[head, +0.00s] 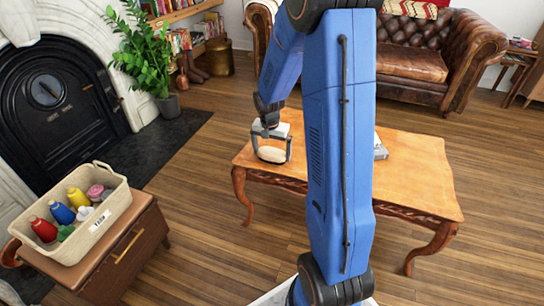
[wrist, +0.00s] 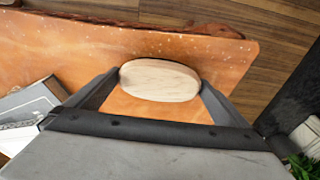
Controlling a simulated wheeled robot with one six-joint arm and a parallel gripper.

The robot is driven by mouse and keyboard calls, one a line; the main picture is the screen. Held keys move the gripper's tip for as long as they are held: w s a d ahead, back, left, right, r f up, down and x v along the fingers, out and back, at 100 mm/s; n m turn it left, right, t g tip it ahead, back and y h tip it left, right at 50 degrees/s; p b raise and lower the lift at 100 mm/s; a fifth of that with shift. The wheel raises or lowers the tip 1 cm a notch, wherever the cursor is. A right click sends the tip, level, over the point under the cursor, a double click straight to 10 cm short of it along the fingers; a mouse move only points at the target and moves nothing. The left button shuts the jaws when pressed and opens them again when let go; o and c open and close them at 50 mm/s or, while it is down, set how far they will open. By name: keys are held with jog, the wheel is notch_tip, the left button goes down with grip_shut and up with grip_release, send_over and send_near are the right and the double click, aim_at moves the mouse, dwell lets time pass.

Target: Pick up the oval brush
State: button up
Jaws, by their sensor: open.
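The oval brush shows as a pale wooden oval (wrist: 160,80) in the wrist view, lying on the orange-brown wooden table (wrist: 60,50) near its edge. My gripper (wrist: 160,88) is open, with one finger at each end of the oval. Whether the fingers touch it I cannot tell. In the head view my gripper (head: 272,150) is low over the left end of the table (head: 415,180), and the pale brush (head: 271,154) shows between its fingers. The underside of the brush is hidden.
A grey-white box-like object (wrist: 30,110) lies on the table and also shows behind my arm in the head view (head: 380,148). A basket (head: 112,215) of colourful bottles stands on a wooden chest (head: 120,262) at the left. A leather sofa (head: 410,62) is behind.

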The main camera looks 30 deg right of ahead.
aim_at(272, 152)
jog(key=shift+f, duration=0.2)
jog(key=c, duration=0.8)
notch_tip(272, 152, up, 10)
jog(key=shift+r, duration=0.1)
jog(key=shift+o, duration=0.9)
